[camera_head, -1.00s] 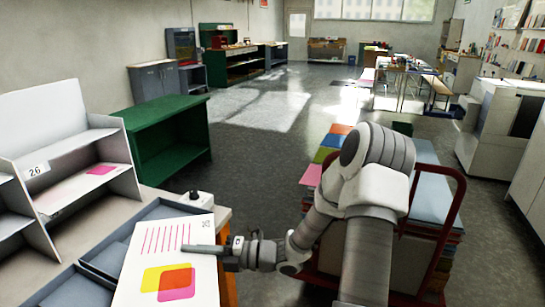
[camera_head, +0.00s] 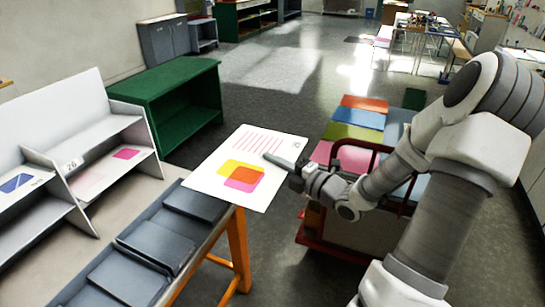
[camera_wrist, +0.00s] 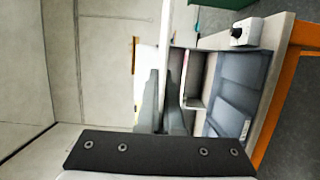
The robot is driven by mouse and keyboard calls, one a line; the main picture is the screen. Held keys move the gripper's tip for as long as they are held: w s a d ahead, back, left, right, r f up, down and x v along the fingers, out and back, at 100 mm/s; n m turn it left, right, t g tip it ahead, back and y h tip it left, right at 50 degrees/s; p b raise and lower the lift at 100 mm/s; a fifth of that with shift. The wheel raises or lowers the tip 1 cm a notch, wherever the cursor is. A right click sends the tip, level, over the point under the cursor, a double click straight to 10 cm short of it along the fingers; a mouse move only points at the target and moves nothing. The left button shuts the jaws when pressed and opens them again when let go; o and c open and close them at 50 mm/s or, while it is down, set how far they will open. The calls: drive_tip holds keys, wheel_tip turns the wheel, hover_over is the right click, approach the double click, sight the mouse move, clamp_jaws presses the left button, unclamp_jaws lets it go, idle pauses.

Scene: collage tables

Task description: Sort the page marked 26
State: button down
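My gripper (camera_head: 279,161) is shut on the right edge of a white page (camera_head: 215,178). The page has pink stripes and overlapping yellow, orange and magenta squares; a small mark in its far corner is too small to read. The page is held out in the air beyond the end of the tray table. In the wrist view my gripper's fingers (camera_wrist: 160,100) stand close together. A grey sorting rack (camera_head: 112,117) stands at the left. A label reading 26 (camera_head: 73,164) is on its divider, and a pink sheet (camera_head: 126,153) lies on the shelf to its right.
Dark trays (camera_head: 168,240) line the table with orange legs (camera_head: 239,240). A green cabinet (camera_head: 170,100) stands behind the rack. A red cart (camera_head: 340,228) with coloured stacks is close beside my arm. The floor beyond is open.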

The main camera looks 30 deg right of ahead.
idle(0.3)
drive_tip(key=n+b, duration=0.1)
drive_tip(key=b, duration=0.2)
drive_tip(key=shift+f, duration=0.3)
drive_tip(key=n+t+b, duration=0.1)
drive_tip(key=n+b, duration=0.2)
drive_tip(key=b, duration=0.4)
drive_tip(key=shift+n+y, duration=0.4)
drive_tip(key=n+y+b, duration=0.1)
drive_tip(key=n+b, duration=0.3)
drive_tip(key=b, duration=0.4)
drive_tip(key=shift+r+t, duration=0.1)
drive_tip(key=shift+t, duration=0.2)
drive_tip(key=shift+r+n+y+b, duration=0.4)
drive_tip(key=shift+n+b, duration=0.1)
drive_tip(key=shift+b, duration=0.15)
drive_tip(key=shift+f, duration=0.15)
